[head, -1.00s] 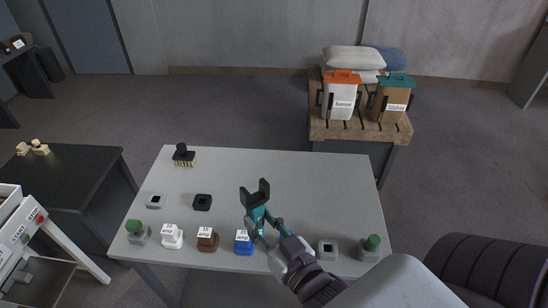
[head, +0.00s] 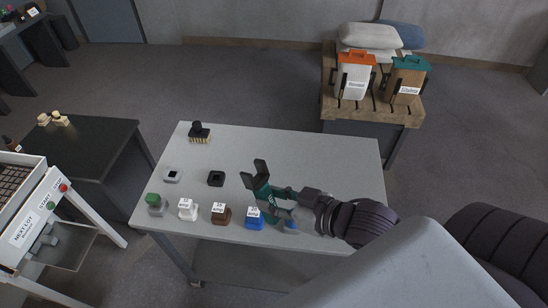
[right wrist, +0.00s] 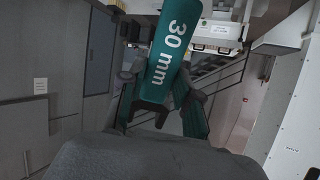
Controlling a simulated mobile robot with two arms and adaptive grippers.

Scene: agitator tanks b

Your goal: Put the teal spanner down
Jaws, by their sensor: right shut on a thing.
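The teal spanner (head: 262,190) has a dark open jaw end that points up and to the left in the head view. My right gripper (head: 280,198) is shut on it over the front middle of the grey table (head: 315,160). I cannot tell how far the spanner is above the tabletop. In the right wrist view the spanner (right wrist: 172,45) shows a teal handle marked "30 mm" between the fingers of the right gripper (right wrist: 160,103). My left gripper is not in view.
Along the front edge are a green-knobbed block (head: 154,204), a white block (head: 188,210), a brown block (head: 221,214) and a blue block (head: 254,218). The back right tabletop is clear.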

